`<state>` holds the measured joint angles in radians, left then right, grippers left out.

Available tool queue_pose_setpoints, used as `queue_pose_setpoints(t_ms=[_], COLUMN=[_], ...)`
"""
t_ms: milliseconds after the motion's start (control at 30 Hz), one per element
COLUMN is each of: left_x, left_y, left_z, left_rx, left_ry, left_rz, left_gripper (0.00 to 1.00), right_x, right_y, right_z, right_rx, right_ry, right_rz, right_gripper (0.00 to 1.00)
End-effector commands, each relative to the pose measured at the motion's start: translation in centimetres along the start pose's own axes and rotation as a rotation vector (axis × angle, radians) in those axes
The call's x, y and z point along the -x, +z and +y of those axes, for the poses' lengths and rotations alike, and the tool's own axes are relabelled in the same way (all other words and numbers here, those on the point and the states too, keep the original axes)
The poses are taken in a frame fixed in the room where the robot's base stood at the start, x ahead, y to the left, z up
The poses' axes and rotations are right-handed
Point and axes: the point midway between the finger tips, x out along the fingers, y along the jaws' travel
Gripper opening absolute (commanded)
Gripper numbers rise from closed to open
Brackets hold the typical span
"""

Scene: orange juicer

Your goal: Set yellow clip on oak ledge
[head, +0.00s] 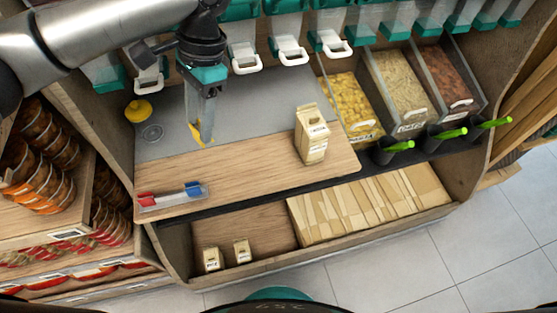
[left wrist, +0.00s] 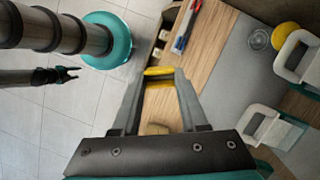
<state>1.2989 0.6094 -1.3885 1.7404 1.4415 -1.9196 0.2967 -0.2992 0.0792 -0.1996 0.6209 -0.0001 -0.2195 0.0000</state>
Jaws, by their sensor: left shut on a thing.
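My left gripper (head: 203,140) is shut on the yellow clip (head: 195,131), low over the counter near the back edge of the oak ledge (head: 250,168). In the left wrist view the clip (left wrist: 158,72) spans the tips of my left gripper (left wrist: 160,80), with the oak ledge (left wrist: 213,38) beyond. I cannot tell whether the clip touches the surface. My right gripper (left wrist: 68,74) shows small and dark at the left of the left wrist view, away from the counter, with its two fingers apart.
A paper bag (head: 312,136) stands on the ledge's right part. A clear tray with red and blue markers (head: 172,196) is at its front left. A yellow-lidded jar (head: 138,111) and a clear round lid (head: 152,133) are at the left. Dispensers hang behind. The ledge's middle is clear.

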Motion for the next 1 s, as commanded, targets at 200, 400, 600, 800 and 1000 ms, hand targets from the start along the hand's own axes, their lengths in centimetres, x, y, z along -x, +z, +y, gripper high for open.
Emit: queue_pose_setpoints(t_ms=[200,400,600,800,1000], left_x=[-1.2,-2.1,-3.0,-3.7,-4.0], left_y=[-2.2,-3.9,-5.4,-6.4,-7.0], left_z=[-0.7,-1.4,-2.1,-2.6,-3.0], left_rx=[-0.402,-0.756,-1.091,-1.371,-1.531], left_ry=[-0.122,-0.230,-0.335,-0.422,-0.473], left_rz=[0.001,0.003,0.004,0.005,0.004], left_gripper=[0.00,0.00,0.00,0.00,0.00], right_x=[-0.2,-0.3,-0.4,-0.5,-0.6], right_y=[0.1,0.1,0.1,0.2,0.2], right_z=[0.0,0.0,0.0,0.0,0.0], right_rx=[0.000,0.000,0.000,0.001,0.001], right_ry=[0.000,0.000,0.000,0.000,0.000], right_rz=[-0.001,-0.002,-0.003,-0.003,-0.003], right_gripper=[0.50,0.50,0.50,0.50,0.50])
